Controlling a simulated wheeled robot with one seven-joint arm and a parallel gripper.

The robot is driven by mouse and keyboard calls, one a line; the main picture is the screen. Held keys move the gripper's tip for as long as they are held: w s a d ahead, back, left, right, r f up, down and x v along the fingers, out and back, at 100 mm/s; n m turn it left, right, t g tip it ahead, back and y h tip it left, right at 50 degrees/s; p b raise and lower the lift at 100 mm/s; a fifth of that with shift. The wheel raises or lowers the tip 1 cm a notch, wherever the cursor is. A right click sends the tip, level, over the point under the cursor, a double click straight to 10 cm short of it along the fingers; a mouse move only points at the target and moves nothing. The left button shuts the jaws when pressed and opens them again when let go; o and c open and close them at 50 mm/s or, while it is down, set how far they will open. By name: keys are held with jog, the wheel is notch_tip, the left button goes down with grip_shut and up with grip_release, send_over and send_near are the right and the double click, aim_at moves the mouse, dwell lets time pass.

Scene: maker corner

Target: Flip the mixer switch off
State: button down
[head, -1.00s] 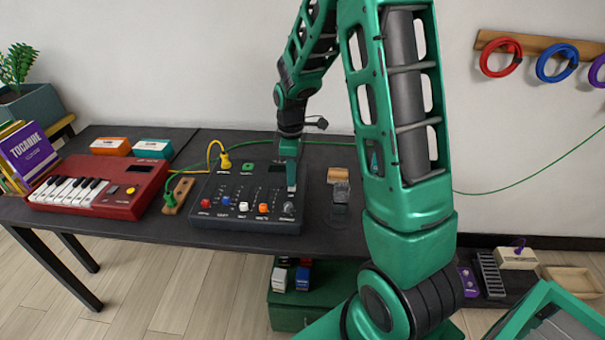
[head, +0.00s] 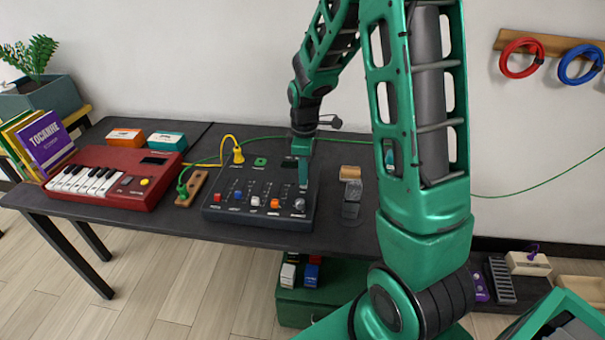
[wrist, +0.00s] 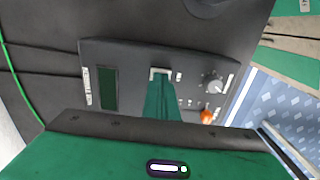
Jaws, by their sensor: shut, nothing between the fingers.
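The mixer (head: 262,219) is a dark box on the table with sliders and a front row of coloured knobs. My gripper (head: 303,185) is shut and empty, pointing down over the mixer's right side, behind the grey knob (head: 299,204). In the wrist view, the green fingers (wrist: 160,98) reach onto the mixer panel (wrist: 135,88). Their tips are at a small pale-framed part (wrist: 159,72), which may be the switch. The fingers cover most of it, so its position and any contact cannot be told.
A red keyboard (head: 120,180) stands left on the table (head: 340,239). A yellow plug (head: 238,155) and a green cable (head: 350,141) lie at the mixer's back. A small clear-grey object (head: 352,196) stands right of the mixer. Bare tabletop shows in front of the keyboard.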

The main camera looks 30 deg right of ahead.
notch_tip(320, 180, up, 14)
jog(key=shift+w+d, duration=0.15)
jog(key=shift+w, duration=0.1)
dwell(0.3)
dwell(0.4)
jog(key=s+d+m, duration=0.2)
jog(key=s+m, duration=0.6)
jog(key=s, duration=0.6)
jog(key=s+d+m, duration=0.2)
jog(key=s+m, duration=0.6)
jog(key=s, duration=0.7)
jog(key=shift+s+m, duration=0.15)
jog(key=shift+m, duration=0.15)
jog(key=shift+d+r, duration=0.1)
